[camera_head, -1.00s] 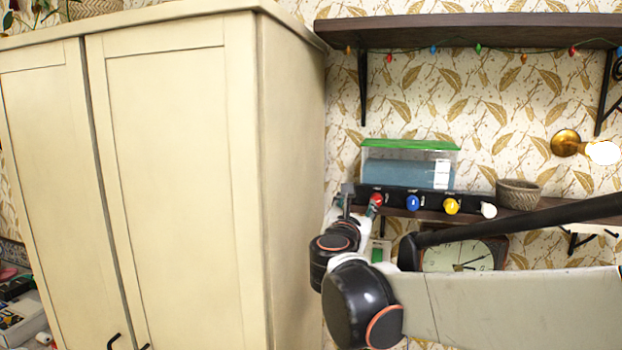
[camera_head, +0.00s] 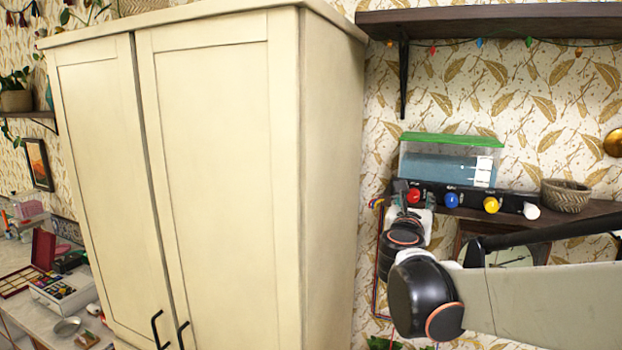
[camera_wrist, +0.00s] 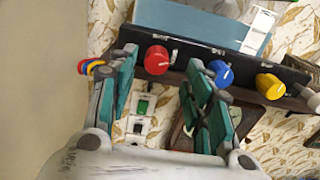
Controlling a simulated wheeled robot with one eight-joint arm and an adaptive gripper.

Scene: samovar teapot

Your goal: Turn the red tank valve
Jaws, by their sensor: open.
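The red valve (camera_head: 413,195) is a round knob at the left end of a dark panel (camera_head: 475,200) below a clear tank with a green lid (camera_head: 448,158). In the wrist view, the red valve (camera_wrist: 157,60) appears between the tips of my gripper (camera_wrist: 161,62). The two green fingers are spread apart, with visible room on both sides of the knob. Whether they touch it cannot be told.
A blue knob (camera_head: 451,200), a yellow knob (camera_head: 491,205) and a white knob (camera_head: 531,211) sit to the right on the panel. A woven pot (camera_head: 565,195) stands further right. A tall cream cabinet (camera_head: 330,190) is close on the left. Coloured tubes (camera_head: 377,270) hang below the panel.

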